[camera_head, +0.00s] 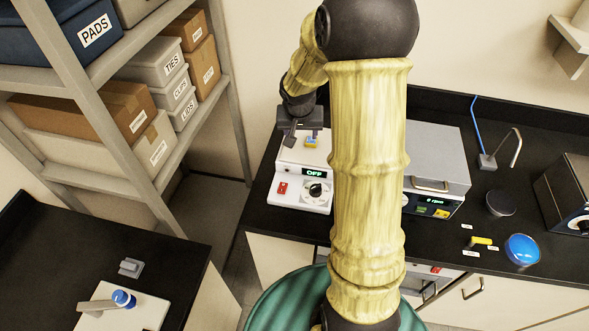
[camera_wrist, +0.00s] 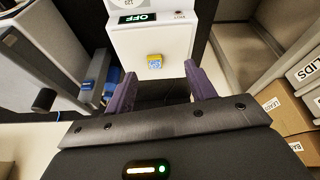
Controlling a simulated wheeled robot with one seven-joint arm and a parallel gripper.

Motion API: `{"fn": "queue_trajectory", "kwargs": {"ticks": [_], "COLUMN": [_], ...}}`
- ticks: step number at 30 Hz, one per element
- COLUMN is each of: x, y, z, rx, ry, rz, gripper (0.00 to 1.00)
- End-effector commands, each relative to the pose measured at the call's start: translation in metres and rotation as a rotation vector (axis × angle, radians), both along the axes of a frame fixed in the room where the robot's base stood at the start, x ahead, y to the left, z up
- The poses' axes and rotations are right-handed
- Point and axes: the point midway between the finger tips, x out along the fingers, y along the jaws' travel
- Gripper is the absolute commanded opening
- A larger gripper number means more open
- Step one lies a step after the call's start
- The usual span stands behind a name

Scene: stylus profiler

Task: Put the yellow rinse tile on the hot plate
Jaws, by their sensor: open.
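The yellow tile (camera_head: 311,143), with a blue patch on its upper face, lies on the white top of the hot plate (camera_head: 290,155), whose display reads OFF. In the wrist view the tile (camera_wrist: 155,62) rests near the close edge of the hot plate's top (camera_wrist: 178,40). My gripper (camera_head: 303,138) is over the hot plate, close to the tile. In the wrist view its dark purple fingers (camera_wrist: 155,84) are spread apart, with nothing between them. The tile shows just beyond the fingertips, apart from both.
A grey boxy instrument (camera_head: 437,160) stands right of the hot plate, partly behind my arm. A small yellow piece (camera_head: 481,241) and a blue round dish (camera_head: 522,249) lie further right. A shelf of boxes (camera_head: 160,125) stands left. A side bench (camera_head: 50,255) is at lower left.

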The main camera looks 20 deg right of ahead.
Motion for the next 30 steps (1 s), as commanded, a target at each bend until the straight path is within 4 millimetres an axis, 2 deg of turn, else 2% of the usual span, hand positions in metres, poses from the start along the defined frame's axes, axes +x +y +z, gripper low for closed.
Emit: {"fn": "queue_trajectory", "kwargs": {"ticks": [1,6,9,12,16,30], "x": [-0.021,-0.095,-0.137,-0.167,-0.181,-0.181], "y": [0.018,0.063,0.083,0.095,0.102,0.102], "z": [0.008,0.023,0.026,0.027,0.026,0.026], "rx": [0.001,0.018,0.034,0.048,0.055,0.056], "ry": [0.015,0.066,0.085,0.095,0.099,0.1], "rz": [0.055,0.236,0.329,0.395,0.436,0.437], "gripper": [0.55,0.55,0.55,0.55,0.55,0.55]}}
